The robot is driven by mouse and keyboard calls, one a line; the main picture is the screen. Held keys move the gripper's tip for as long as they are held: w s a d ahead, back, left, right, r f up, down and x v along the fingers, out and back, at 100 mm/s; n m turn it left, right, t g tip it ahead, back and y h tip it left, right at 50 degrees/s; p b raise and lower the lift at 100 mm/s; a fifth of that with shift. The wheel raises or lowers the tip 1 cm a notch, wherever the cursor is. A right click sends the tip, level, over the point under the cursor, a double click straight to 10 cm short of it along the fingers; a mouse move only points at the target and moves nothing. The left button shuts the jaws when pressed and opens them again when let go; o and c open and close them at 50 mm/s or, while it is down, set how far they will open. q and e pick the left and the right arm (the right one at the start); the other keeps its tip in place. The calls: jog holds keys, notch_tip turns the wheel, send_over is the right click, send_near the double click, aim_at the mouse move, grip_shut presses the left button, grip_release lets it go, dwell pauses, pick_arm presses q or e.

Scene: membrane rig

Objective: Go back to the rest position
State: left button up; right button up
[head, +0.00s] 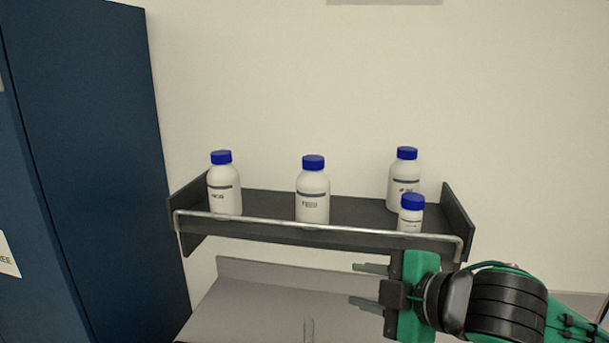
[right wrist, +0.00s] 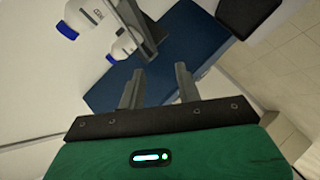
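My right gripper (head: 366,284) comes in from the right in the head view, with its fingers pointing left. It is just below the front rail of a dark shelf (head: 345,208). Its two fingers are apart with nothing between them; they also show apart and empty in the right wrist view (right wrist: 159,90). My left gripper is not in view.
White bottles with blue caps stand on the shelf: left (head: 224,190), middle (head: 313,195), back right (head: 404,185) and a smaller one (head: 411,216) at front right. A grey surface (head: 260,300) lies below. A blue cabinet (head: 95,160) stands at left.

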jog(key=s+d+f+m+g+h, duration=0.15)
jog(key=f+m, duration=0.45)
jog(key=f, duration=0.6)
jog(key=s+d+f+m+h, duration=0.25)
jog(key=f+m, duration=0.35)
jog(key=f, duration=0.6)
jog(key=s+d+f+m+g+h, duration=0.25)
jog(key=s+d+f, duration=0.25)
jog(key=s+f, duration=0.3)
jog(key=s+d+f+m+g+h, duration=0.25)
jog(key=s+d+f+m, duration=0.2)
jog(key=s+f, duration=0.45)
notch_tip(320, 180, down, 31)
jog(key=n+g+b, duration=0.1)
jog(key=g, duration=0.1)
pick_arm(q)
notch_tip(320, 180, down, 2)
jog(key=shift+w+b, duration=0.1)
jog(key=shift+b, duration=0.35)
pick_arm(e)
jog(key=s+d+f, duration=0.1)
jog(key=s+f, duration=0.8)
jog(key=f, duration=0.1)
jog(key=s+d+f, duration=0.2)
jog(key=s+f, duration=0.8)
jog(key=shift+s+d+g+y, duration=0.15)
jog(key=shift+d+g+y, duration=0.1)
jog(key=shift+g+y, duration=0.1)
jog(key=shift+f, duration=0.1)
